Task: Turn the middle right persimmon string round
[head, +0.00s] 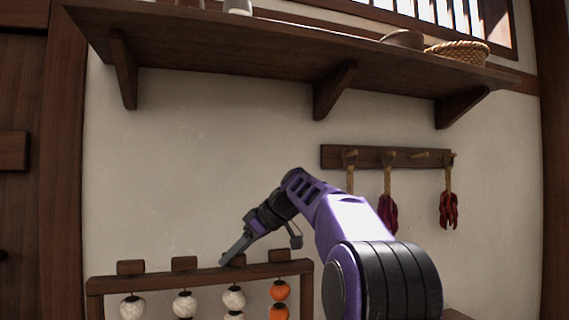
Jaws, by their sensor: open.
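A dark wooden rack (150,280) stands at the lower left, with small wooden blocks along its top bar and persimmon strings hanging below. The middle right persimmon string (234,300) shows pale, whitish fruits and hangs under its block (238,261). The far right string (279,291) shows orange fruits. The middle left string (184,306) and far left string (132,307) show pale fruits. My gripper (223,262) is open, pointing down and left, its tips at the middle right block and partly overlapping it. Contact cannot be told. The strings' lower ends are out of frame.
A wall shelf (260,48) on brackets runs above, bearing a woven basket (458,53) and a bowl (402,39). A peg rail (335,156) with hanging dried red bunches (449,210) is behind my arm on the right.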

